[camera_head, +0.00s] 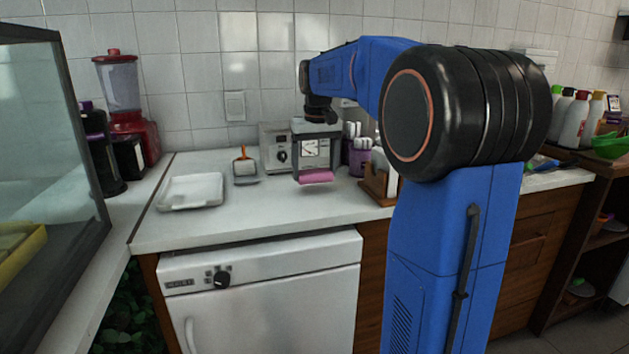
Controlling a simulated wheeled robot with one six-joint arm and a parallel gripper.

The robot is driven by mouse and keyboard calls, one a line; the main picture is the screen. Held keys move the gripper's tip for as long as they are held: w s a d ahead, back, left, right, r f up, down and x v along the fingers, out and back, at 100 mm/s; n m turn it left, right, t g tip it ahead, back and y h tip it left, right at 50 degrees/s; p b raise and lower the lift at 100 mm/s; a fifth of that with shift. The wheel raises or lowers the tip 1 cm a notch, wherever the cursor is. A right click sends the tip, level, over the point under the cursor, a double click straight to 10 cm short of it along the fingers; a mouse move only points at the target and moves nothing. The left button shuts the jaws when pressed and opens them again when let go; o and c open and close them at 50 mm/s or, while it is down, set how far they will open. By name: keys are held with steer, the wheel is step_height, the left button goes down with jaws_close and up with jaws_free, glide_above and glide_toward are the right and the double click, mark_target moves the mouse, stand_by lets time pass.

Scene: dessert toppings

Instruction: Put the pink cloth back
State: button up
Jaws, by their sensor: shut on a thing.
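The pink cloth (316,177) is at the lower end of my gripper (315,171), above the white counter in the middle of the view. My gripper points down and is shut on the cloth. The cloth looks like a small, flat, folded pad. I cannot tell whether its underside touches the counter. The fingertips are small and not clear at this distance.
A grey device with a dial (278,148) stands behind my gripper. A white tray (191,191) and an orange-handled scraper (244,165) lie to the left. Purple cups (359,160) and a wooden holder (379,184) stand close on the right. The counter's front middle is clear.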

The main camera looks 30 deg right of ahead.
mark_target(315, 173)
steer(key=shift+f, duration=1.7)
steer(key=shift+f, duration=0.1)
steer(key=o, duration=1.3)
steer(key=r, duration=0.7)
steer(key=s+r, duration=0.1)
steer(key=r, duration=0.2)
steer(key=shift+s+a+r, duration=0.1)
steer(key=shift+a+r, duration=0.05)
steer(key=shift+r, duration=0.2)
steer(key=shift+s+a+r, duration=0.1)
steer(key=shift+s+r, duration=0.1)
steer(key=shift+r, duration=0.5)
